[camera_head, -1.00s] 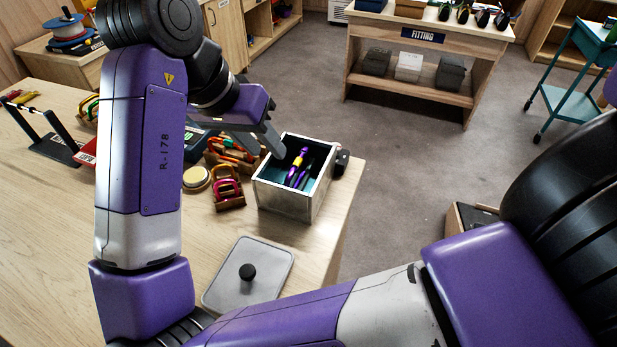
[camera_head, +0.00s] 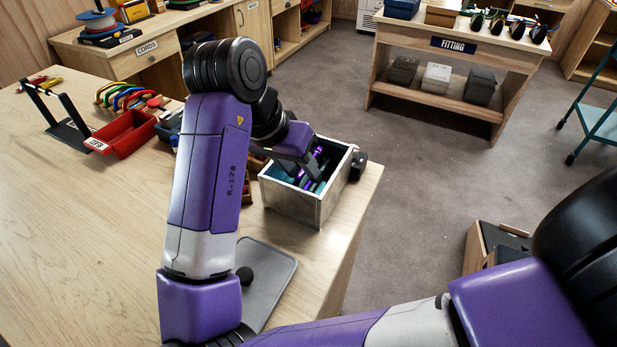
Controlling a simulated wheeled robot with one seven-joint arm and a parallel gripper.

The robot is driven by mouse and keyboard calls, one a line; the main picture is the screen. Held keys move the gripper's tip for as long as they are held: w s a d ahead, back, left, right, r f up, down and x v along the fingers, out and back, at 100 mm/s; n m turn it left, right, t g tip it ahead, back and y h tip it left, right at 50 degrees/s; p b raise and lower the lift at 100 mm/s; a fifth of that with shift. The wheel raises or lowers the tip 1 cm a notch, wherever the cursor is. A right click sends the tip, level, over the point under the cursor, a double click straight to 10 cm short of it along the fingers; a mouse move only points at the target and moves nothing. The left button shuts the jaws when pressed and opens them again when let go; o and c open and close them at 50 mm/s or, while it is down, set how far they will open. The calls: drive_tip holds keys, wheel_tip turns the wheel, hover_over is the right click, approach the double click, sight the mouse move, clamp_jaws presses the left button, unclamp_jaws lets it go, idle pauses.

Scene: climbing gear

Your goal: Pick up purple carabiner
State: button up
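The open grey-white box (camera_head: 289,203) with a teal inside stands near the table's right edge. Purple pieces (camera_head: 318,153) that look like carabiners show inside it, partly covered by my gripper, so I cannot tell their exact shapes or number. My gripper (camera_head: 309,175) reaches down into the box's opening from the left. Its two grey fingers look apart, with no object clearly held between them. Whether the fingertips touch a carabiner is hidden.
A grey lid (camera_head: 270,282) with a black knob lies on the table in front of the box, partly behind my arm. A small black item (camera_head: 358,165) sits at the box's right side. A red tray (camera_head: 130,133) and coloured carabiners on a rack (camera_head: 122,97) stand at left.

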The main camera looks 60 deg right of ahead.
drive_tip(key=shift+s+d+f, duration=0.1)
drive_tip(key=shift+d+f, duration=0.15)
drive_tip(key=shift+f, duration=0.35)
clamp_jaws()
idle(1.0)
